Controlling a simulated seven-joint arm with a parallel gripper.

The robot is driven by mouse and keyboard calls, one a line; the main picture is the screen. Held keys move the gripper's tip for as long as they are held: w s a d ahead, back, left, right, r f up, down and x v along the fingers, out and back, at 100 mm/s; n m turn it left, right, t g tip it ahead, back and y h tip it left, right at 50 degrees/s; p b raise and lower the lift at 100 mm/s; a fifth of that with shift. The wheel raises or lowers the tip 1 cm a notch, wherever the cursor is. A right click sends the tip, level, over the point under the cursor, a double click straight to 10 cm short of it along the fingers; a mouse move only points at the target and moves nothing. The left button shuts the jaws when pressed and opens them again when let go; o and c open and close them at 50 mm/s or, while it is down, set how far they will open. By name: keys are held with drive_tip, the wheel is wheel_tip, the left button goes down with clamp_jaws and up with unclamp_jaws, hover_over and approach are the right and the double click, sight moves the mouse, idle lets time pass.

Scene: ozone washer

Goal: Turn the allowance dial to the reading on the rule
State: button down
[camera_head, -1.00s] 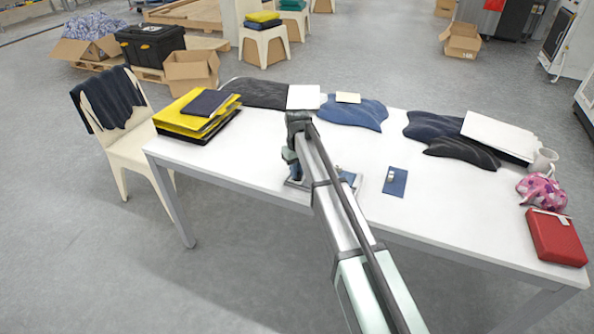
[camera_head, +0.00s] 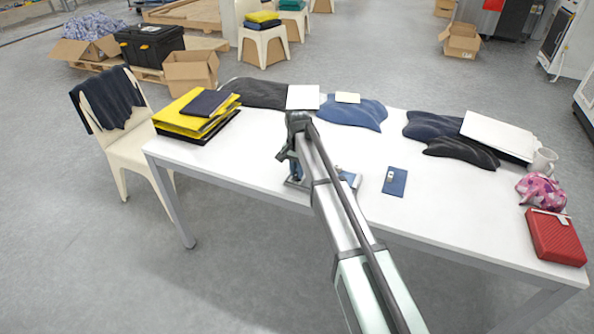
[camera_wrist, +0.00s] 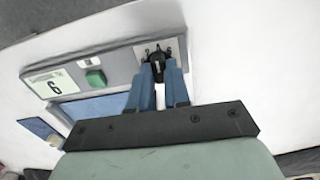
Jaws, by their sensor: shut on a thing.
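In the wrist view, a grey device (camera_wrist: 113,65) on the table carries a pale plate with small print and a large "6" (camera_wrist: 50,84), a green block (camera_wrist: 95,78) and a black dial (camera_wrist: 158,50) on a light square. My gripper (camera_wrist: 159,66) has its blue fingers closed on the dial, one on each side, hiding part of it. Any mark on the dial is too small to read. In the head view, my arm covers most of the device (camera_head: 351,179).
A blue pad (camera_head: 396,187) with a small pale object lies right of the device. Yellow folders (camera_head: 178,113) lie at the table's left. Dark and blue cloths (camera_head: 352,115) line the back edge. A mug (camera_head: 543,160) and red box (camera_head: 556,240) stand at the right.

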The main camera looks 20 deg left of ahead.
drive_tip(key=m, duration=0.4)
drive_tip(key=shift+m, duration=0.3)
drive_tip(key=shift+d+m, duration=0.1)
drive_tip(key=shift+m, duration=2.1)
drive_tip(key=c, duration=1.1)
unclamp_jaws()
wheel_tip(320, 180, up, 14)
drive_tip(key=shift+f, duration=0.1)
